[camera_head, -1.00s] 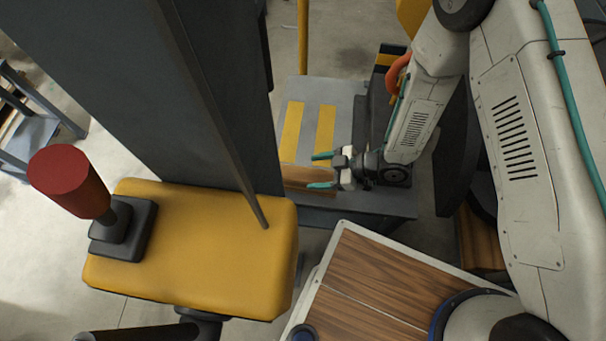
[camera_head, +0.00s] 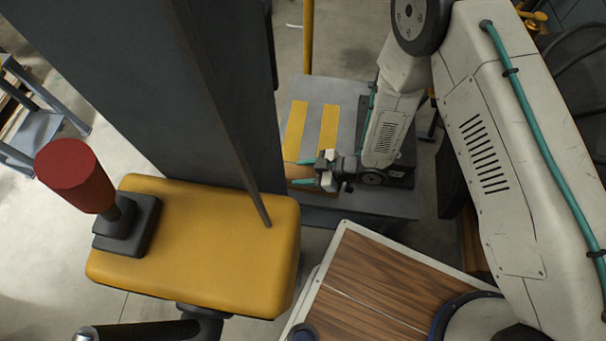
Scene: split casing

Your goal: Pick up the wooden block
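The wooden block (camera_head: 294,172) lies on the grey platform (camera_head: 375,205), close beside the dark upright panel, which hides its left part. My gripper (camera_head: 304,172) is at the block's right end. Its two teal fingers are spread apart, one on the far side of the block and one on the near side. I cannot tell whether either finger touches the wood.
A large dark panel (camera_head: 150,90) stands close to the left of the block. A yellow padded box (camera_head: 200,250) with a red-topped lever (camera_head: 72,170) is in front. A wood-topped surface (camera_head: 370,270) lies at the lower right. Yellow stripes (camera_head: 328,128) mark the platform.

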